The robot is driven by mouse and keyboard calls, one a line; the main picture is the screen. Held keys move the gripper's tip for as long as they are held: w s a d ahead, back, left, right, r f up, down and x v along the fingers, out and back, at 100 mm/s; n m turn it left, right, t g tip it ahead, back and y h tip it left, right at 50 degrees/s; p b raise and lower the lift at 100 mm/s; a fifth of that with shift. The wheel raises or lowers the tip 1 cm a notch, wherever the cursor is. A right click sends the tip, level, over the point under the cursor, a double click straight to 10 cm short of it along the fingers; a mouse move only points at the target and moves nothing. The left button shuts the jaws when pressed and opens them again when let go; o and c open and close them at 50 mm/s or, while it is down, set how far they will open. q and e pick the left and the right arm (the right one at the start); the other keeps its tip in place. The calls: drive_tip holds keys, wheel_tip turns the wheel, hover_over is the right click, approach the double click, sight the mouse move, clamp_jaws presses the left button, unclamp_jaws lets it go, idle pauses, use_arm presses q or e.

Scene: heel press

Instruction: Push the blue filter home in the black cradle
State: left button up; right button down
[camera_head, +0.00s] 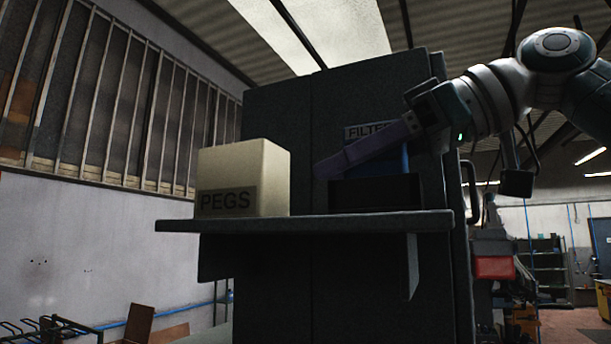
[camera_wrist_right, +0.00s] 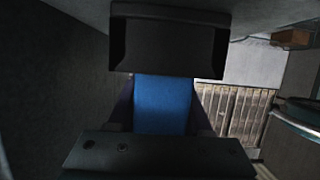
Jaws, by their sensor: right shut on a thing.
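The blue filter (camera_head: 404,158) shows as a small blue patch behind my right gripper's purple finger in the head view. The black cradle (camera_head: 375,193) stands on the shelf just below it. In the right wrist view the blue filter (camera_wrist_right: 162,105) runs between my purple fingers up to the edge of the dark cradle (camera_wrist_right: 168,45). My right gripper (camera_head: 338,164) is shut on the filter, with its fingers reaching left and slightly down above the cradle. How deep the filter sits in the cradle is hidden. My left gripper is not in view.
A pale box marked PEGS (camera_head: 243,178) stands left of the cradle on the dark shelf (camera_head: 300,228). A label reading FILTE, partly hidden, (camera_head: 362,131) is behind my finger. A tall dark cabinet (camera_head: 290,110) backs the shelf. A narrow gap lies between box and cradle.

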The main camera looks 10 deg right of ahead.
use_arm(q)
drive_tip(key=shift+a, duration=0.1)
use_arm(e)
drive_tip(key=shift+f, duration=0.1)
idle(0.3)
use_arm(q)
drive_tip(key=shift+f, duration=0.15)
use_arm(e)
drive_tip(key=shift+f, duration=0.3)
drive_tip(key=shift+f, duration=0.2)
idle(0.4)
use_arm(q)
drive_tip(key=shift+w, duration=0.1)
use_arm(e)
drive_tip(key=shift+c, duration=1.3)
unclamp_jaws()
